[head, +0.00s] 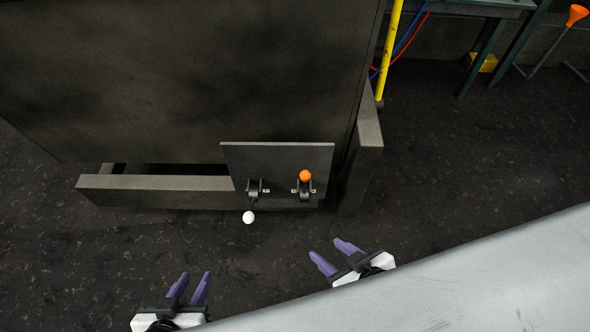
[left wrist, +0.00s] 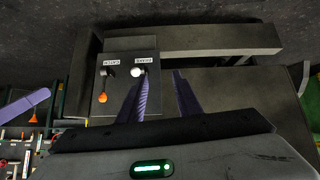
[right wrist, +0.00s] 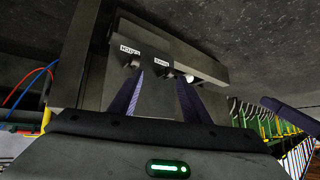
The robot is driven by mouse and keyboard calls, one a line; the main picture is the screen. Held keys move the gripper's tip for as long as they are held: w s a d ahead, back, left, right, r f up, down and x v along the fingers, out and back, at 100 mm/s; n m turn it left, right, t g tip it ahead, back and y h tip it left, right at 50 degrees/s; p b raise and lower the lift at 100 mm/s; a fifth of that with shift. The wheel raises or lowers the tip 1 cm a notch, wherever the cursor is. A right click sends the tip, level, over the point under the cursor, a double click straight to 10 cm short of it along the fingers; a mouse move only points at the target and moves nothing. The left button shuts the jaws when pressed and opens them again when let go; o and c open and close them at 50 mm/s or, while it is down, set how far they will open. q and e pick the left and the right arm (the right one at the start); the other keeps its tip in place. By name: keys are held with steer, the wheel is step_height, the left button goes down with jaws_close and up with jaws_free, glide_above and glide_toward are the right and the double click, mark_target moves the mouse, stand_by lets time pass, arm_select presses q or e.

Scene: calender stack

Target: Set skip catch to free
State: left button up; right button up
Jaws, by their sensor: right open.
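A dark upright panel (head: 276,154) carries two levers on brackets. The right lever has an orange knob (head: 305,175) and points up against the panel. The left lever has a white knob (head: 249,217) and hangs down and outward. In the left wrist view the orange knob (left wrist: 103,97) and white knob (left wrist: 139,71) each sit by a small white label; the orange one's label (left wrist: 110,63) seems to read CATCH, upside down. My left gripper (head: 195,275) is open and empty, below the white knob. My right gripper (head: 326,248) is open and empty, below and right of the orange knob.
A large dark machine body (head: 180,75) stands behind the panel, with a low beam (head: 140,190) at left and a post (head: 362,160) at right. A yellow pole (head: 390,50) stands beyond. A pale grey surface (head: 480,275) crosses the lower right. Floor between grippers and panel is clear.

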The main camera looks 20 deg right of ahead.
steer(key=w+a+f+n+t+y+b, duration=0.25)
steer(key=w+a+t+y+b, duration=0.3)
steer(key=w+a+b, duration=0.75)
steer(key=m+t+h+b, duration=0.2)
steer(key=m+t+h, duration=0.3)
steer(key=h, duration=0.5)
glide_toward(306, 182)
steer(key=w+r+g, duration=0.1)
steer(key=r, duration=0.1)
steer(key=shift+m, duration=0.35)
steer(key=w+b, duration=0.1)
steer(key=w, duration=0.5)
steer(key=w+d+b, duration=0.1)
steer(key=w, duration=0.2)
steer(key=shift+w+d+f+b, duration=0.1)
steer(key=shift+w+f+b, duration=0.1)
steer(key=shift+f+b, duration=0.15)
steer(key=shift+w+r, duration=0.1)
steer(key=shift+w, duration=0.45)
arm_select(q)
steer(key=d+f+h, duration=0.1)
steer(key=d+f, duration=0.2)
steer(key=f, duration=0.9)
steer(key=shift+s, duration=0.3)
steer(key=shift+d, duration=0.1)
arm_select(e)
jaws_close()
